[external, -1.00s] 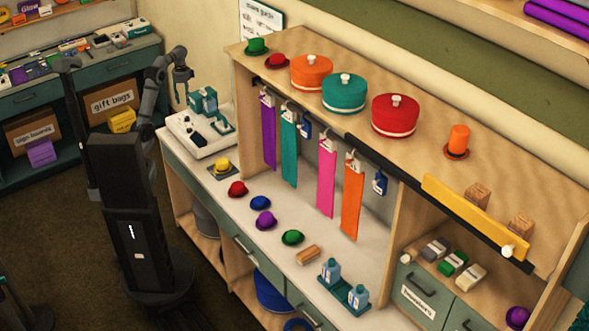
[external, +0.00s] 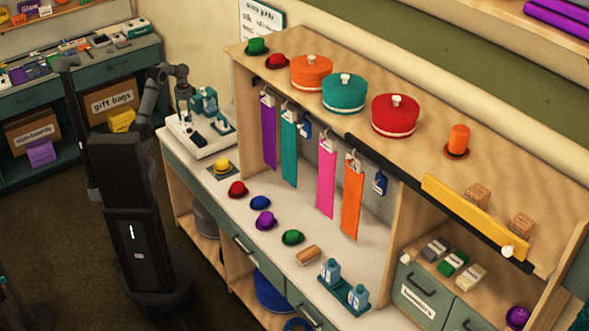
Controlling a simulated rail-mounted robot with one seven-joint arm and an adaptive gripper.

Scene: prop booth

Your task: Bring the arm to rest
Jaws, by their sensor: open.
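My arm (external: 150,103) is bent beside the left end of the counter. My gripper (external: 186,106) points down, close to the white and teal machine (external: 200,140) at the counter's left end. It is open, with no object visible in it. Its fingers are small and partly merge with the teal part of the machine behind them, so I cannot tell how close they are to it.
A yellow hat (external: 221,165) sits on a dark pad by the machine. Open floor lies left.

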